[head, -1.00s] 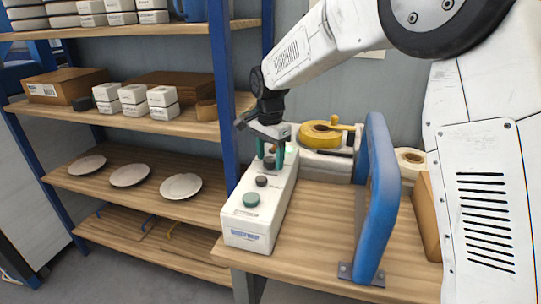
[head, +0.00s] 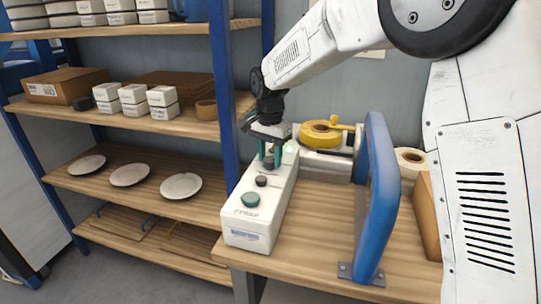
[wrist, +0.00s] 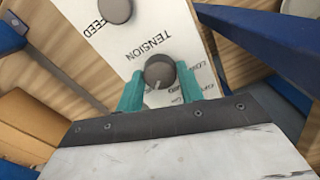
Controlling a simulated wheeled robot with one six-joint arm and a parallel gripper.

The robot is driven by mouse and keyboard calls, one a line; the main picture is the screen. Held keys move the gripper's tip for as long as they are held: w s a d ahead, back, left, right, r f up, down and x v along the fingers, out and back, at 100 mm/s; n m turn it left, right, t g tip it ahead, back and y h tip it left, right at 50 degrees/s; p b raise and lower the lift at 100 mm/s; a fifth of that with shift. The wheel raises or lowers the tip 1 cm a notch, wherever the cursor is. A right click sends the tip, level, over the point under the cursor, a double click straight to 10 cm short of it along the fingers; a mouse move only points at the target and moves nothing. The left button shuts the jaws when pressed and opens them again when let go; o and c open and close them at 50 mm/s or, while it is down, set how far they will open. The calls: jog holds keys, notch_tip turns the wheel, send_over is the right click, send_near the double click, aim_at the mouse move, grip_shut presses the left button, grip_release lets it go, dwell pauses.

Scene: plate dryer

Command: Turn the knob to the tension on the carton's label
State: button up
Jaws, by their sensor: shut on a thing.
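The dark grey tension knob (wrist: 160,73) sits on the white control panel beside the word TENSION. A pale pointer line shows on its side nearest my gripper. The small setting words around it are partly hidden and I cannot read them surely. My gripper (wrist: 159,88) has its teal fingers on either side of this knob, shut on it. In the head view my gripper (head: 269,155) points down at the far part of the white control box (head: 250,225). A brown carton (head: 427,215) stands at the bench's right; its label is not visible.
A feed knob (wrist: 115,10) and a green button (head: 250,200) are on the same box. A blue arch (head: 380,200) stands right of it. A yellow reel (head: 320,133) is behind. Shelves at left hold plates (head: 130,175), white boxes and a labelled brown carton (head: 60,87).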

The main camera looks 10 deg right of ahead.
aim_at(270, 159)
jog(key=n, duration=0.4)
jog(key=shift+n, duration=0.3)
jog(key=n, duration=0.4)
jog(key=shift+n, duration=0.3)
jog(key=o, duration=1)
notch_tip(270, 159, up, 8)
jog(key=shift+f, duration=0.1)
